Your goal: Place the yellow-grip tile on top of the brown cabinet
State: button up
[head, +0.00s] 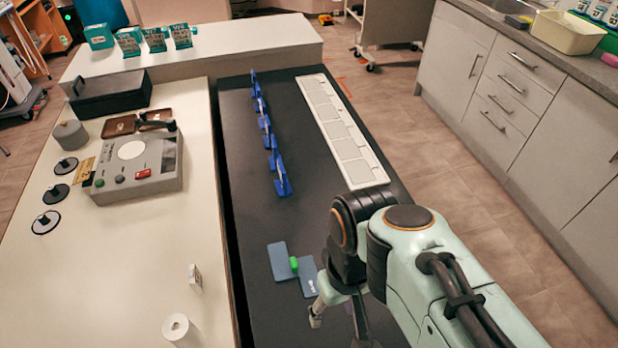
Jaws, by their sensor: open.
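I cannot make out a tile with a yellow grip in the head view. Two flat blue-grey tiles lie on the dark table, a left one (277,262) and a right one (309,283). A bright green grip (294,265) stands where they meet. My gripper (337,326) is open over the dark table, just to the right of and nearer than these tiles. My arm hides part of the table there, and a small purple patch (350,308) shows between the fingers. I see no cabinet that is clearly brown; beige-grey cabinets (540,130) stand along the right wall.
A row of blue stands (281,178) and a white slotted tray (362,172) lie on the dark table (240,140). A grey device (140,165), a black box (110,90) and round discs stand on the white table (120,270) at left.

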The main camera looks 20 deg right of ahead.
jog(key=shift+o, duration=0.4)
jog(key=s, duration=0.3)
jog(key=shift+a+f, duration=0.2)
jog(key=shift+a, duration=0.1)
